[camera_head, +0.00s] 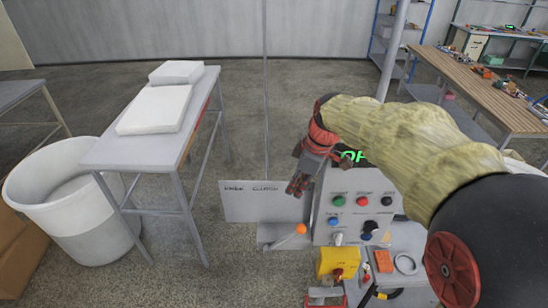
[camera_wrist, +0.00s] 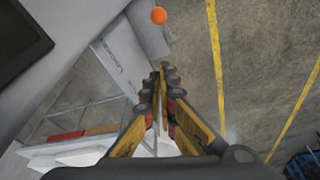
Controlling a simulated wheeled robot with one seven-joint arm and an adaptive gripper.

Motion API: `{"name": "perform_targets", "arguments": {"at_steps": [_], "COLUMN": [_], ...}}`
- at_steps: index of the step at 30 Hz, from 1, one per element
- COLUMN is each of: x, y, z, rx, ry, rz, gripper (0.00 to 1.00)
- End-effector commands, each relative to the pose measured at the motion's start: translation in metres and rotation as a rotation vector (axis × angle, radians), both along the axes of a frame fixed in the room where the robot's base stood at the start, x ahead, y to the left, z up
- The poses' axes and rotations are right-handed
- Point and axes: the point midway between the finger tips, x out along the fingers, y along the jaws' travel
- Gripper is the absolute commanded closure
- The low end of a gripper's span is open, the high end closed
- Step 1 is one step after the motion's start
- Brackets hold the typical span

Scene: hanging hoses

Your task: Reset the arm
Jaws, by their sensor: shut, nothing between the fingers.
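My arm comes in from the right in the head view, wrapped in a yellowish sleeve. My gripper (camera_head: 298,186) hangs over the left edge of the control panel (camera_head: 345,205), its fingers pointing down. In the wrist view my gripper (camera_wrist: 162,72) shows its fingers close together at the tips, shut with nothing held. An orange ball-shaped knob (camera_head: 300,228) is below the fingers in the head view. The knob also shows in the wrist view (camera_wrist: 159,15), beyond the fingertips and apart from them.
A grey table (camera_head: 150,150) with white blocks stands at the left, beside a white bin (camera_head: 70,215). A wooden workbench (camera_head: 485,90) with small items is at the back right. A yellow box (camera_head: 338,262) sits below the panel. The floor between table and panel is open.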

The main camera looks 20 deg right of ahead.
Motion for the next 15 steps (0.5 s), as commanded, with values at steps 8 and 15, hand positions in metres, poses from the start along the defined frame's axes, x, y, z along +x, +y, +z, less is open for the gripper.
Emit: {"name": "perform_targets", "arguments": {"at_steps": [8,15], "x": [0.001,-0.02], "y": [0.0,-0.006], "z": [0.0,-0.02], "rx": [0.014,0.034], "ry": [0.013,0.1], "rz": [-0.08,-0.415], "gripper": [1.0,1.0]}}
